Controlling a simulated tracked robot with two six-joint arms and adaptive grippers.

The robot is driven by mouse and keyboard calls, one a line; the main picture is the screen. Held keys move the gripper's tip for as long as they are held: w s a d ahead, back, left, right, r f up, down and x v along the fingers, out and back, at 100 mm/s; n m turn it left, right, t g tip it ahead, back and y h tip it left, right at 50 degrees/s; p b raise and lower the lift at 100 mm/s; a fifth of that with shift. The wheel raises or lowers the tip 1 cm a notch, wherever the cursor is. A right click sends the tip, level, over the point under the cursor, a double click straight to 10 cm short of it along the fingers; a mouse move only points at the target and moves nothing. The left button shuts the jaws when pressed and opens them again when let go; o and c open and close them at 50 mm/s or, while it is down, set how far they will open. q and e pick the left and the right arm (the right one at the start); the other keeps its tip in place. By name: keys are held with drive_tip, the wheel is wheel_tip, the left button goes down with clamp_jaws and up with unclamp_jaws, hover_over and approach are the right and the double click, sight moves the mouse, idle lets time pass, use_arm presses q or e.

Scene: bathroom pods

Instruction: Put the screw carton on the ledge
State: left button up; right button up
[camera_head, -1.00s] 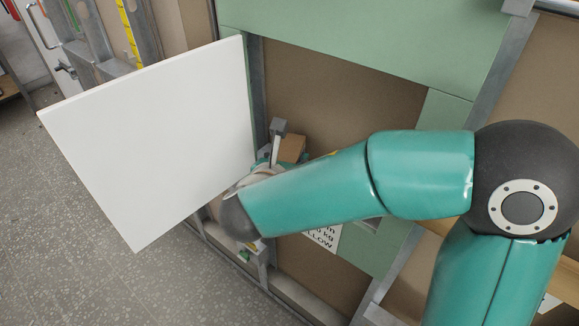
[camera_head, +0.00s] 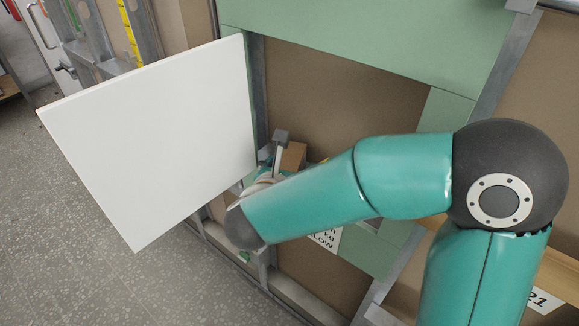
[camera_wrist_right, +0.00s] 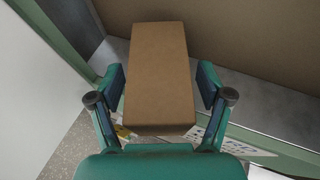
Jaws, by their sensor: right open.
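The screw carton (camera_wrist_right: 158,75) is a plain brown box. In the right wrist view it lies between the fingers of my right gripper (camera_wrist_right: 161,80), which is open, with a gap showing at the right finger. Part of the carton (camera_head: 293,156) also shows in the head view, beyond my right forearm, which hides most of the gripper. The grey ledge (camera_wrist_right: 250,97) runs behind and beside the carton in the wrist view, below a brown back panel. The carton appears over the ledge; its underside is hidden, so I cannot tell whether it touches. My left gripper is out of view.
A large white board (camera_head: 155,140) stands close to the left of the gripper. Green panels (camera_head: 370,40) frame the brown recess (camera_head: 340,115). A printed sign (camera_head: 326,240) is below my forearm. Grey floor (camera_head: 60,240) is clear at lower left.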

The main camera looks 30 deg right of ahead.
drive_tip(key=shift+r, duration=0.15)
drive_tip(key=v, duration=1.2)
drive_tip(key=shift+p, duration=0.3)
